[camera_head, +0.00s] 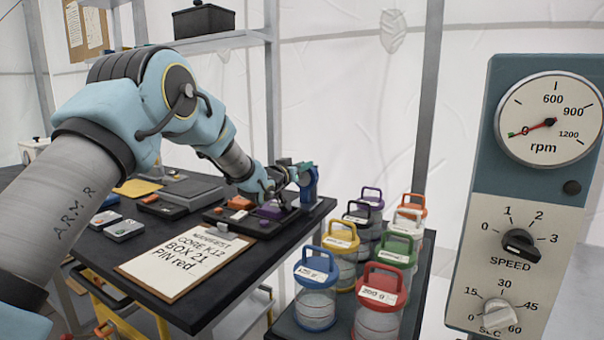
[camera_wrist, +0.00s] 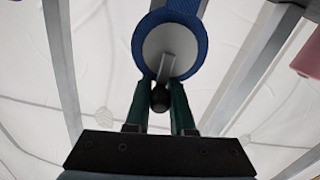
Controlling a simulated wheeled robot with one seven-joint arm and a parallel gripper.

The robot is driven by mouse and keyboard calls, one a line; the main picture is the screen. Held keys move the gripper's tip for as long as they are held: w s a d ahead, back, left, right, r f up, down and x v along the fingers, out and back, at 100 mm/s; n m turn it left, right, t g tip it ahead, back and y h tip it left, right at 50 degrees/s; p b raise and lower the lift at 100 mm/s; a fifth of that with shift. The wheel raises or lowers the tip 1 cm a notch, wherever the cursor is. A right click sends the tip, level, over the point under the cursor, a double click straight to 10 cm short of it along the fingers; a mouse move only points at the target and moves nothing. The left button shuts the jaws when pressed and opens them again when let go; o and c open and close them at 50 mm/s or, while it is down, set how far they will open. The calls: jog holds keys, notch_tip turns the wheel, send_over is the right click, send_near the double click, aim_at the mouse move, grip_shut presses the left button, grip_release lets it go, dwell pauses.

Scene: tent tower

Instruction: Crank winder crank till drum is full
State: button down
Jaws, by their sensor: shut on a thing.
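The winder (camera_head: 308,185) is a blue stand at the far right end of the dark table. In the wrist view its round drum has a blue rim (camera_wrist: 142,40) and a pale grey face. A grey crank arm (camera_wrist: 167,68) runs down across the face to a dark round knob (camera_wrist: 160,99). My gripper (camera_wrist: 160,95) has its two dark green fingers on either side of the knob and is shut on it. In the head view my gripper (camera_head: 292,172) reaches the winder, and the crank is too small to make out. How full the drum is cannot be told.
The table (camera_head: 225,290) holds a manifest clipboard (camera_head: 185,262), trays and small blocks. Right of it, a lower stand carries several handled jars, including a red-lidded one (camera_head: 383,285). A panel with an rpm dial (camera_head: 548,118) stands at the right.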

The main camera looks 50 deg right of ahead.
dwell(0.4)
jog(key=c, duration=0.8)
grip_release()
jog(key=shift+o, duration=0.2)
jog(key=shift+a, duration=0.1)
jog(key=b+v, duration=0.2)
jog(key=v, duration=0.8)
jog(key=shift+s+a+b, duration=0.1)
jog(key=shift+a+b, duration=0.25)
jog(key=shift+b, duration=0.05)
